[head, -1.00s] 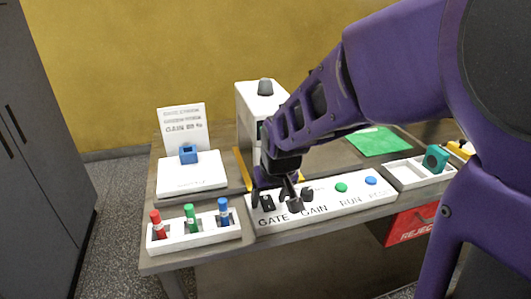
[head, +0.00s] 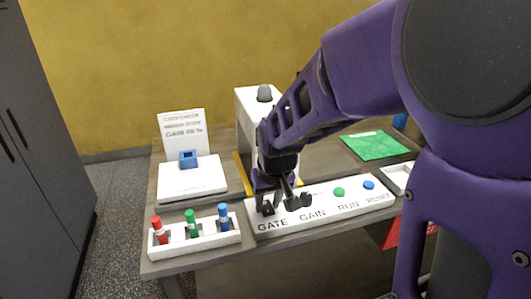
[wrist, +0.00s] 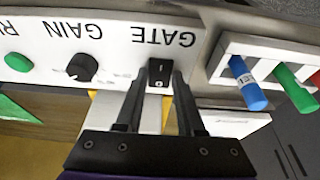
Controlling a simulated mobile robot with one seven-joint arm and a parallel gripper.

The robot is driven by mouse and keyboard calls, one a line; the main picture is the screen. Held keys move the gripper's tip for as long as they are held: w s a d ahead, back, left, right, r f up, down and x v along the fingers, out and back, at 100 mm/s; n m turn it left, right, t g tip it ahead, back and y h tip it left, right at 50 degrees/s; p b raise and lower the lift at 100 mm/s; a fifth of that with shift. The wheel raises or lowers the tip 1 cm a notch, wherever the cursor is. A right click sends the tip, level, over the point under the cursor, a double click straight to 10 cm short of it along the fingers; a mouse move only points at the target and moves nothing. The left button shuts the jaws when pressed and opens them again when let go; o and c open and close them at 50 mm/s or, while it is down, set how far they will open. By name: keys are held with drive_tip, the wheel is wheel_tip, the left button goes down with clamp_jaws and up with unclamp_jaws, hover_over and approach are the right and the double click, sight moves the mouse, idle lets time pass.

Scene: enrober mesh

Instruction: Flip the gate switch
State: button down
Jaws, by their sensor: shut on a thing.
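The gate switch (wrist: 159,73) is a small black rocker with white marks, set in the white control panel (wrist: 112,52) beside the printed word GATE. In the wrist view my gripper (wrist: 160,82) has one finger on each side of the switch and is closed on it. In the head view my gripper (head: 276,203) is down at the panel's left end, above the GATE label, and largely hides the switch. Which way the rocker is tipped I cannot tell.
The black GAIN knob (wrist: 82,68) sits beside the switch, with green (head: 339,192) and blue (head: 369,185) buttons farther right. A white rack (head: 195,242) of coloured vials stands left of the panel. A white machine (head: 247,105) stands behind my gripper.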

drive_tip(key=shift+w+r+g+p, duration=0.3)
drive_tip(key=shift+g+p, duration=0.2)
drive_tip(key=shift+p, duration=0.55)
drive_tip(key=shift+a+f+g+h+p, duration=0.15)
drive_tip(key=shift+g+h+p, duration=0.15)
drive_tip(key=shift+g+p, duration=0.15)
drive_tip(key=c, duration=0.5)
unclamp_jaws()
drive_tip(key=r, duration=0.5)
drive_tip(key=s+r+p, duration=0.1)
drive_tip(key=r, duration=0.5)
drive_tip(key=s+r+p, duration=0.1)
drive_tip(key=r, duration=0.5)
drive_tip(key=shift+s+d+r, duration=0.1)
drive_tip(key=shift+d, duration=0.3)
